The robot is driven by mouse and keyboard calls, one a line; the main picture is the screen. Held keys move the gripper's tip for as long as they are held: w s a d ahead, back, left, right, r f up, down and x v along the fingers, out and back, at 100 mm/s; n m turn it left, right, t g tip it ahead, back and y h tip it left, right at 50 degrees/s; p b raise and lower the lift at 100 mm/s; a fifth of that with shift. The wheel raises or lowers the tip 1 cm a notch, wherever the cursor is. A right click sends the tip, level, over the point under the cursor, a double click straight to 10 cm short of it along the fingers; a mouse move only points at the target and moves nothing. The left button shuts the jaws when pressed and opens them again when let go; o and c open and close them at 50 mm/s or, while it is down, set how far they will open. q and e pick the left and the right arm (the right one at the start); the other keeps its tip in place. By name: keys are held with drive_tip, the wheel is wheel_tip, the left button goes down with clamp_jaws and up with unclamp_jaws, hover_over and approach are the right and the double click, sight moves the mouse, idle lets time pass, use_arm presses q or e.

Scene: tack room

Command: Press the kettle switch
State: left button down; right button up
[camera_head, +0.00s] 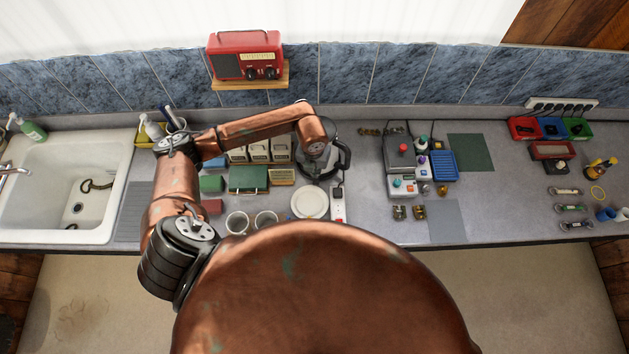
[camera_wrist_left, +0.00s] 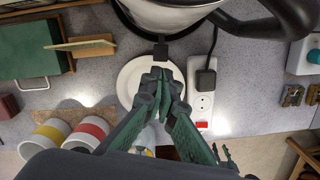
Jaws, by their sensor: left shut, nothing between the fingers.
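The steel kettle (camera_wrist_left: 170,14) with a black handle (camera_wrist_left: 272,14) fills the top of the left wrist view. In the head view the kettle (camera_head: 327,170) stands on the counter, partly hidden by my left wrist. A small black tab (camera_wrist_left: 161,50), which looks like the kettle switch, sticks out at its base on the near side. My left gripper (camera_wrist_left: 163,76) is shut and empty. Its fingertips appear just short of the tab, over the white plate; whether they touch it I cannot tell. My right gripper is in neither view.
A white plate (camera_head: 309,202) lies before the kettle. A white power strip (camera_head: 338,206) with a black plug is to its right. Two mugs (camera_wrist_left: 88,132) stand at left in the wrist view. A green box (camera_head: 249,179) and cartons (camera_head: 258,151) crowd the kettle's left.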

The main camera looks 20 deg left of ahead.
sight(316, 182)
use_arm(q)
drive_tip(key=shift+f, duration=0.1)
drive_tip(key=shift+w+f+b, duration=0.2)
drive_tip(key=shift+f+b, duration=0.8)
drive_tip(key=shift+f, duration=0.7)
drive_tip(key=shift+w+f+b, duration=0.15)
drive_tip(key=shift+f+b, duration=0.8)
drive_tip(key=shift+f, duration=0.75)
